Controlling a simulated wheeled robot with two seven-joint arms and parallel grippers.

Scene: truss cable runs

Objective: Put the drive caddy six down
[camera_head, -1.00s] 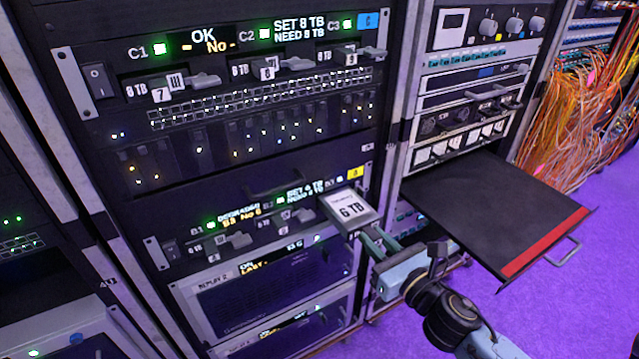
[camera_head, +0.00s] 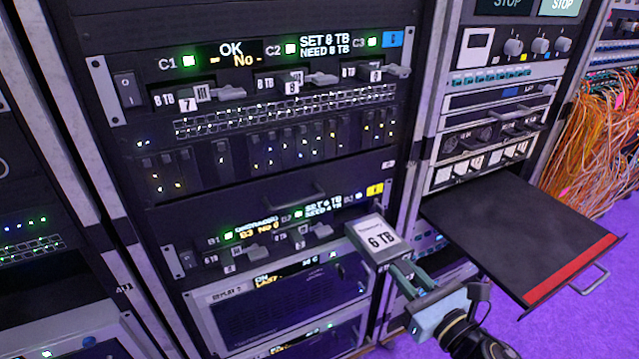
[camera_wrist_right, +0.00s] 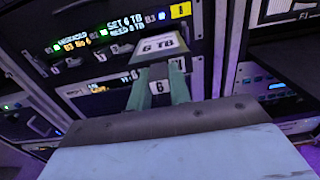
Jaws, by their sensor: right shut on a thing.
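The drive caddy six (camera_head: 378,240) is a grey-white box labelled "6 TB". My right gripper (camera_head: 403,275) is shut on it and holds it in the air in front of the lower left rack. In the right wrist view the caddy (camera_wrist_right: 158,47) sits between the green fingers (camera_wrist_right: 160,92), with a "6" label below its top face. The lower drive unit (camera_head: 185,258) with the yellow tag is behind it; its third bay is partly hidden by the caddy. My left gripper is not in view.
A black pull-out shelf (camera_head: 520,225) with a red front strip sticks out at the right, its top bare. The upper drive unit (camera_head: 112,60) holds caddies 7, 8 and 9. Orange cables (camera_head: 590,140) hang at the far right. The purple floor is clear.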

